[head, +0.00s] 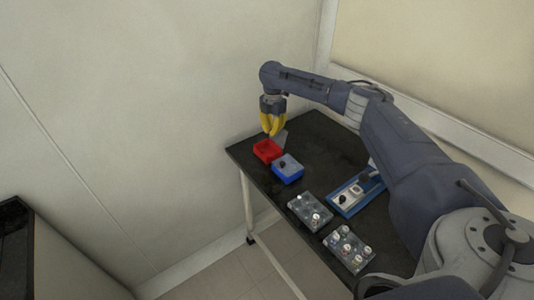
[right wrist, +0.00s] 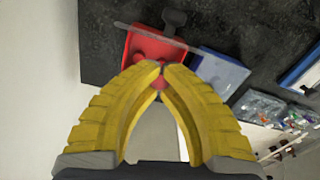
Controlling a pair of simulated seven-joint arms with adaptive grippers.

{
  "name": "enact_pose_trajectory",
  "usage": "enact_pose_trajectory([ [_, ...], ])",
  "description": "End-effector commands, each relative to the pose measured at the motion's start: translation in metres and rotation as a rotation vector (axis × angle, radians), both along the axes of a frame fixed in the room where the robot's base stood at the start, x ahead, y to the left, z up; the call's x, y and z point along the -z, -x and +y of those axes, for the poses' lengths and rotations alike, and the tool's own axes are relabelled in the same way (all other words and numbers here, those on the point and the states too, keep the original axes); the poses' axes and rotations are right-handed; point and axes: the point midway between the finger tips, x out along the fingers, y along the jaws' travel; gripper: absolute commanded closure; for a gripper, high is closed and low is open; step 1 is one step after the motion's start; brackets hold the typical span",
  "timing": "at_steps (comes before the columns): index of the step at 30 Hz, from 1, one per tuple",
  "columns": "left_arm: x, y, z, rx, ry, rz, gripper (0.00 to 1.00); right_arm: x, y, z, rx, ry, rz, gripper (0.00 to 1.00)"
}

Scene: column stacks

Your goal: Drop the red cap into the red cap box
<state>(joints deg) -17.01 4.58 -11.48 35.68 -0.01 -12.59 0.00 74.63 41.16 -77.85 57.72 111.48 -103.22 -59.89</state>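The red cap box (head: 265,151) is an open red tray at the far left end of the dark table. It also shows in the right wrist view (right wrist: 133,50), behind my fingertips. My right gripper (head: 272,130) has yellow fingers pointing down just above this box. In the right wrist view its tips (right wrist: 160,67) almost meet, with a small gap. A bit of red, seemingly the red cap (right wrist: 158,82), shows between the fingers, hard to separate from the red box behind. My left gripper is not in view.
A blue box (head: 288,177) with a dark piece stands beside the red box. A thin grey plate (head: 281,138) stands behind the red box. Trays with small parts (head: 311,212) (head: 349,250) and a blue-white fixture (head: 356,194) lie farther along the table (head: 315,139).

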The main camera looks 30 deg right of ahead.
Motion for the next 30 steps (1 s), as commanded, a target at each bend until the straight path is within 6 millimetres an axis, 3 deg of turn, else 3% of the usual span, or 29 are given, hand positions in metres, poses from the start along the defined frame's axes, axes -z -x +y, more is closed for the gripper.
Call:
enact_pose_trajectory([
  [9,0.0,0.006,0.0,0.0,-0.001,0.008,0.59,0.018,0.0,0.001,0.0,-0.001,0.0,1.0],
  [20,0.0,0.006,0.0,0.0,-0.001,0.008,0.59,0.02,0.0,0.001,0.0,-0.001,0.0,1.0],
  [27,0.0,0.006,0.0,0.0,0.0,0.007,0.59,0.019,0.0,0.001,0.0,0.0,0.0,0.7],
  [30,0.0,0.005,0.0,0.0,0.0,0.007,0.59,0.019,0.0,0.0,0.0,0.0,0.0,0.69],
])
